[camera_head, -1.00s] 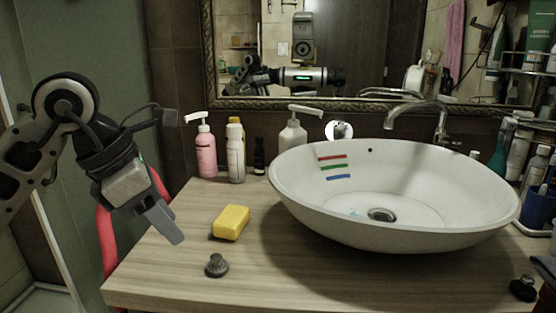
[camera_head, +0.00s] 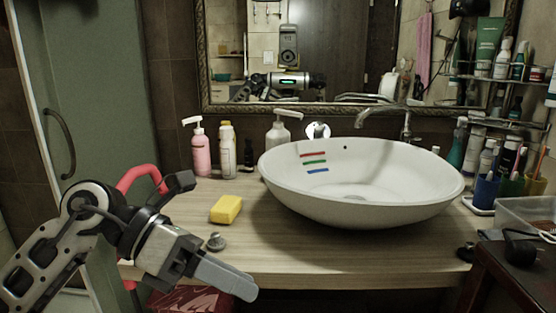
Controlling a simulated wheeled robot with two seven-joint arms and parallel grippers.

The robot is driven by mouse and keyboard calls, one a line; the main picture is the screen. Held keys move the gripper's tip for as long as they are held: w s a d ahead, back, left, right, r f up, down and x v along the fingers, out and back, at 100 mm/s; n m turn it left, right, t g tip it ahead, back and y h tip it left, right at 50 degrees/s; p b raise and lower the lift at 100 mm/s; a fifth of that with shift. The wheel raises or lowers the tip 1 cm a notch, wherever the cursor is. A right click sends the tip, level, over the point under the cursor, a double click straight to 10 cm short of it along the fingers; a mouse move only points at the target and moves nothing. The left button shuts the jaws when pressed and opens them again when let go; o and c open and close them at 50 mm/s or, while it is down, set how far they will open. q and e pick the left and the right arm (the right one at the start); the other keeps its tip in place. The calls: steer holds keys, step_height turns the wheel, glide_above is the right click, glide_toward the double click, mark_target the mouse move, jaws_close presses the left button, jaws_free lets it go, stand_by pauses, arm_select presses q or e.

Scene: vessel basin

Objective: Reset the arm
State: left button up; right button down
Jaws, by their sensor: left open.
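My left gripper (camera_head: 222,275) is in the lower left of the head view, in front of the counter's front edge. Its fingers point to the lower right, and I see nothing held between them. It is open, though from this side the gap between the fingers hardly shows. My left arm comes in from the lower left corner. My right gripper is not in view.
A wooden counter (camera_head: 320,245) carries a white basin (camera_head: 400,210), a yellow sponge (camera_head: 226,209), a dark stopper (camera_head: 216,242) and several bottles, including a pink one (camera_head: 201,152). A dark red table (camera_head: 505,275) stands at right. A red pipe (camera_head: 138,177) is behind my arm.

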arm_select(q)
steer(key=s+d+r+n+h, duration=0.2)
steer(key=d+r+n+h, duration=0.1)
steer(key=h, duration=0.3)
steer(key=w+a+f+n+t+y+p, duration=0.1)
steer(key=w+a+f+n+t+y, duration=0.25)
steer(key=n+t, duration=0.9)
steer(key=w+a+f+n+t+y+p, duration=0.3)
steer(key=n+t, duration=0.5)
steer(key=n, duration=1)
steer(key=s+a+f+n+g+y, duration=0.1)
steer(key=s+a+f+n+y, duration=0.1)
steer(key=f+n+y, duration=0.3)
steer(key=s+a+f+n+g+y, duration=0.1)
steer(key=s+a+f+n+y, duration=0.15)
steer(key=f, duration=0.45)
steer(key=s+f+n+g+y, duration=0.1)
steer(key=s+f+n+g, duration=0.3)
steer(key=f, duration=0.7)
steer(key=s+g, duration=0.2)
steer(key=s, duration=0.2)
steer(key=shift+s+a+f+n, duration=0.15)
steer(key=shift+s+n, duration=0.1)
steer(key=shift+n, duration=0.05)
